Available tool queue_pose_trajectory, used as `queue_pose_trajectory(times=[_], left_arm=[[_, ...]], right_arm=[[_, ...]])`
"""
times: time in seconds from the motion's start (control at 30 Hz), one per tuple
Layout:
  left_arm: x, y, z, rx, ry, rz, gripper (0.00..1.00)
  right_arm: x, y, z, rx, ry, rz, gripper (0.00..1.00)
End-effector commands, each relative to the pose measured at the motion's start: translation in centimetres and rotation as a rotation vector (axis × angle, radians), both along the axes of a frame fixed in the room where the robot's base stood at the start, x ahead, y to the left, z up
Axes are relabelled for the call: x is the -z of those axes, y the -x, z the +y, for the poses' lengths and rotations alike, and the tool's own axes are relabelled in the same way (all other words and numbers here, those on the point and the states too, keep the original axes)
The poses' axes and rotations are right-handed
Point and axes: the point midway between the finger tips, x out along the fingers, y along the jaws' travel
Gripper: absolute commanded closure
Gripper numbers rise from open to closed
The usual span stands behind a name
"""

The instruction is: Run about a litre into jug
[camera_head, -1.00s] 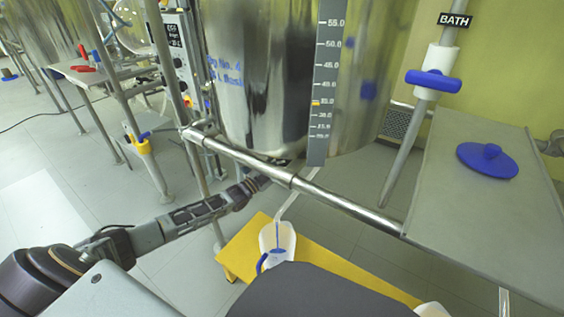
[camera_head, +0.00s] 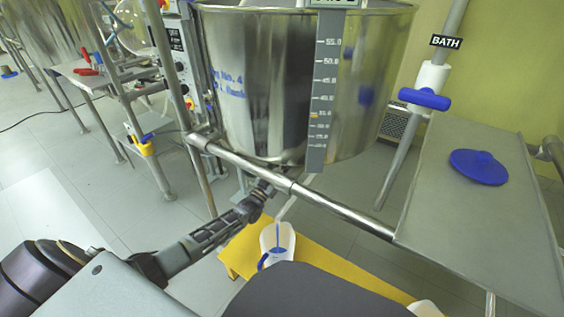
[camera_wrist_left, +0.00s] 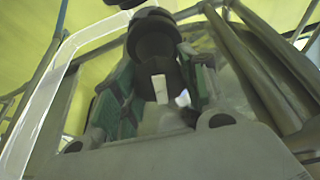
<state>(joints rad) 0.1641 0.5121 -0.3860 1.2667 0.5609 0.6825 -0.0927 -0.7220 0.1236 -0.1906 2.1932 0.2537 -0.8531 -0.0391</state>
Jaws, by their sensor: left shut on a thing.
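A white jug (camera_head: 277,243) with a blue handle stands on a yellow platform (camera_head: 325,262) below the steel vessel. A thin blue line shows inside it; I cannot tell if it is liquid or a marking. My left gripper (camera_head: 263,187) is under the vessel's bottom and the front rail, above and left of the jug. In the left wrist view, the gripper (camera_wrist_left: 160,88) is shut on a dark round fitting (camera_wrist_left: 152,38), which looks like part of the vessel's outlet. The outlet's end is hidden. My right gripper is out of view.
The steel vessel (camera_head: 262,85) carries a grey scale strip (camera_head: 320,105). A steel rail (camera_head: 250,165) crosses in front. A grey table (camera_head: 480,225) with a blue lid (camera_head: 479,167) stands at right, near a post with a blue-handled valve (camera_head: 425,99). Open floor lies at left.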

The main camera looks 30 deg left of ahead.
Motion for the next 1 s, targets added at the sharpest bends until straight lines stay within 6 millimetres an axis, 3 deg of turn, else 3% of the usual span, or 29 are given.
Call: queue_pose_trajectory(times=[0.17,0.6,1.0], left_arm=[[-0.1,0.1,-0.1,-0.001,0.171,0.027,0.81],[0.0,0.1,-0.1,0.0,0.538,0.078,0.81],[0.1,0.1,0.0,0.0,0.665,0.095,0.81]], right_arm=[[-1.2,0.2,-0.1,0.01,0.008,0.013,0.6],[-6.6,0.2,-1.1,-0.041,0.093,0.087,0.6],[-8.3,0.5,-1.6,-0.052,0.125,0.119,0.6]])
